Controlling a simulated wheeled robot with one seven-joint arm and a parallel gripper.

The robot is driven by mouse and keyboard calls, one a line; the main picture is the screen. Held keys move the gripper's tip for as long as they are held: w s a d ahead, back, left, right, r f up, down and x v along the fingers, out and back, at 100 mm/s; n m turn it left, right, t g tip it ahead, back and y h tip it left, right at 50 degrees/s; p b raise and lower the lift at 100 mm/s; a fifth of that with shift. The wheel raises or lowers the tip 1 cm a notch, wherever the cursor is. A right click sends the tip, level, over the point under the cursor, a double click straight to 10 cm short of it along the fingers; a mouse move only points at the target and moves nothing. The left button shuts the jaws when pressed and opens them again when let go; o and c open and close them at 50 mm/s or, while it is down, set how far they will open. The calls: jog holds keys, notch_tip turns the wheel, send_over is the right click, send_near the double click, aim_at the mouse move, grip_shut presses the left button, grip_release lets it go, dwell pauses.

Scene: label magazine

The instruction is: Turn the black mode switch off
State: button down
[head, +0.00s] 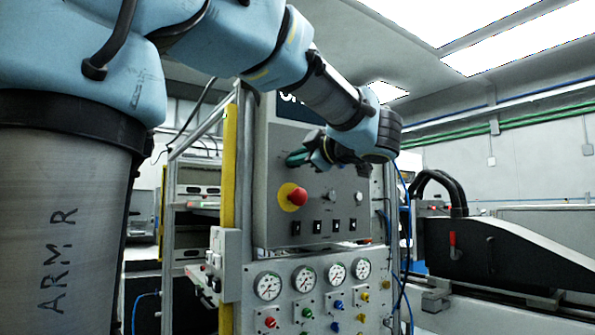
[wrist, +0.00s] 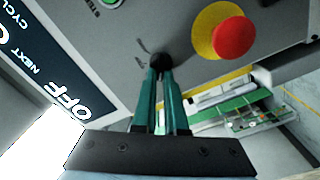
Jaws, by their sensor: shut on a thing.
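The black mode switch (wrist: 160,61) is a small dark knob on the grey panel, at the top middle of the wrist view. A faint printed mark sits beside it. My gripper (wrist: 159,72) has its two green fingers closed together on the knob, one on each side. The fingertips partly cover it, so I cannot tell which way it points. In the head view my gripper (head: 293,158) is at the upper part of the panel, and its fingers hide the switch.
A red mushroom button (wrist: 234,40) on a yellow base is close to the switch; it also shows in the head view (head: 297,196). Below are black rocker switches (head: 318,226), dials (head: 268,286) and coloured knobs (head: 304,312). A yellow post (head: 229,165) stands left of the panel.

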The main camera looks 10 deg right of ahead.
jog(key=shift+f+n+b, duration=0.15)
jog(key=shift+n+b, duration=0.8)
jog(key=shift+n, duration=0.05)
jog(key=shift+a, duration=0.1)
jog(key=c, duration=1)
grip_release()
jog(key=shift+o, duration=0.2)
jog(key=v, duration=1.1)
jog(key=shift+b, duration=0.35)
